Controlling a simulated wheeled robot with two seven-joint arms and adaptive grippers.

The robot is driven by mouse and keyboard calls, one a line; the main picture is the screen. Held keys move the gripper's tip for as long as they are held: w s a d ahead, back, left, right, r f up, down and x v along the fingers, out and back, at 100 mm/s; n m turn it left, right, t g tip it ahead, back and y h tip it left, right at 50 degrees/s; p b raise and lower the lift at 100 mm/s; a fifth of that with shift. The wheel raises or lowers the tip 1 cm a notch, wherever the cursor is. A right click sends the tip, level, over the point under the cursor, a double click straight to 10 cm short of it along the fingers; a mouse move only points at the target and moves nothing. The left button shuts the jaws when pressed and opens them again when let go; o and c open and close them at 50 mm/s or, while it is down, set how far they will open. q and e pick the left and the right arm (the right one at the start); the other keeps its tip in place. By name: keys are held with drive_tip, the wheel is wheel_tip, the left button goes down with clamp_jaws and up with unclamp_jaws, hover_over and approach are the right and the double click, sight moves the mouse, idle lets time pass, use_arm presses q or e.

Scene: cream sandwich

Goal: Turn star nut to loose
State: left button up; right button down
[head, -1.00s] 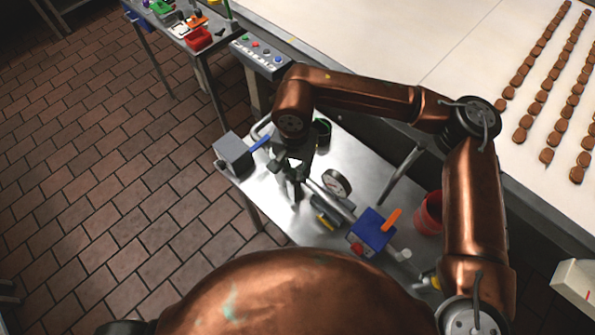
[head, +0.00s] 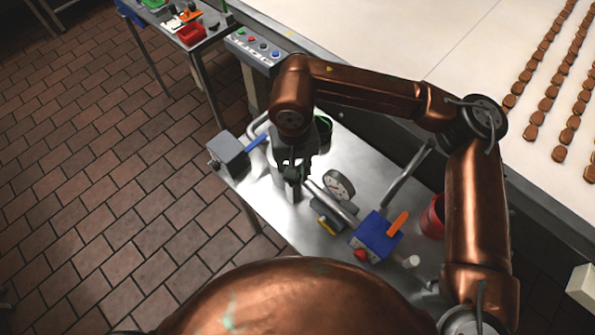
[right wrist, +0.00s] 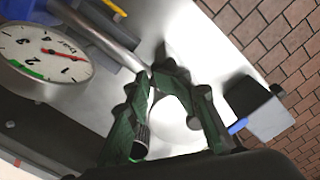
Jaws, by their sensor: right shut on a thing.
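My right gripper (head: 293,178) is at the left end of a metal pipe (head: 332,200) on the steel table, and its fingers are shut. In the right wrist view the fingertips (right wrist: 157,78) come together at the end of the pipe (right wrist: 105,40). A dark piece, seemingly the star nut (right wrist: 160,52), shows just past the fingertips. The fingers hide most of it, so its turn angle cannot be told. My left gripper is not in view.
A round gauge (head: 339,185) stands by the pipe. A blue box with an orange lever (head: 376,238), a red bucket (head: 432,218) and a grey box with a blue handle (head: 229,155) are nearby. A conveyor with rows of biscuits (head: 470,75) runs behind.

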drive_tip(key=shift+a+r, duration=0.15)
drive_tip(key=shift+a, duration=0.35)
drive_tip(key=c, duration=2.1)
unclamp_jaws()
drive_tip(key=shift+w, duration=0.1)
drive_tip(key=o, duration=0.4)
drive_tip(key=shift+a, duration=0.25)
drive_tip(key=shift+c, duration=0.2)
drive_tip(key=o, duration=0.4)
drive_tip(key=shift+d, duration=0.25)
wheel_tip(320, 180, up, 12)
drive_tip(key=shift+f, duration=0.1)
